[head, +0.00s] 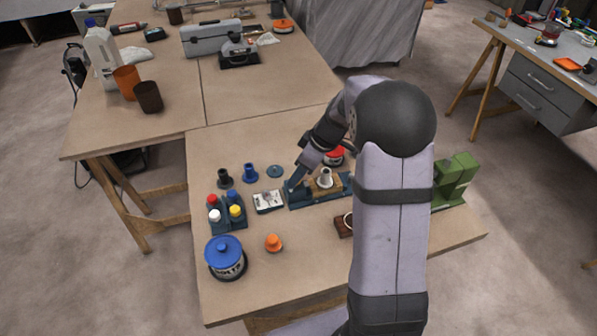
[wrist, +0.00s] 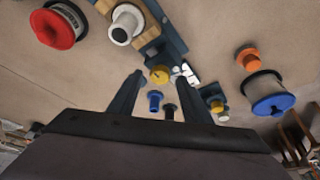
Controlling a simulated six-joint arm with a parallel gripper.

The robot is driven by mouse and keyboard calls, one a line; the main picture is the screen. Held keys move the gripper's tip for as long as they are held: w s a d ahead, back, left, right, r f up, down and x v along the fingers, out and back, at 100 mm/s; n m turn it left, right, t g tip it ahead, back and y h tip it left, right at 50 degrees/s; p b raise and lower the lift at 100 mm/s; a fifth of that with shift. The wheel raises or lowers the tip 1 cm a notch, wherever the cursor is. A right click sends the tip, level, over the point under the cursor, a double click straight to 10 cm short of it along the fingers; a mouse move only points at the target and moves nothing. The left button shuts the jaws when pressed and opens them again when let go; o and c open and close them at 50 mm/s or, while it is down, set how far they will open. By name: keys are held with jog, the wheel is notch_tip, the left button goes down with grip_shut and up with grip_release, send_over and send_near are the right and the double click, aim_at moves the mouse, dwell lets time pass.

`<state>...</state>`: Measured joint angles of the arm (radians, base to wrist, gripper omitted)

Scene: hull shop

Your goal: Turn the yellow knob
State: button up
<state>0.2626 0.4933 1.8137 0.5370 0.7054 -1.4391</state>
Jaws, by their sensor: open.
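A yellow knob (wrist: 160,75) shows in the wrist view at the end of a dark blue fixture (wrist: 165,42). My gripper (wrist: 161,70) is open, and the knob appears between its two fingertips. I cannot tell whether the tips reach around the knob or are still above it. In the head view my gripper (head: 294,184) is at the left end of the fixture (head: 308,201), and the knob is hidden there. The fixture holds a pale cone-shaped part (head: 325,178) between wooden blocks; it also shows in the wrist view (wrist: 125,24).
Left of the fixture are a small metal box (head: 268,202), a rack of bottles (head: 228,225) with coloured caps, and blue (head: 250,174) and dark (head: 225,178) parts. An orange part (head: 273,243) and a blue-lidded tin (head: 226,259) stand nearer. A green machine (head: 455,180) is right.

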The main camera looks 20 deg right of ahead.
jog(key=shift+x, duration=0.8)
jog(key=shift+c, duration=0.2)
jog(key=c, duration=1)
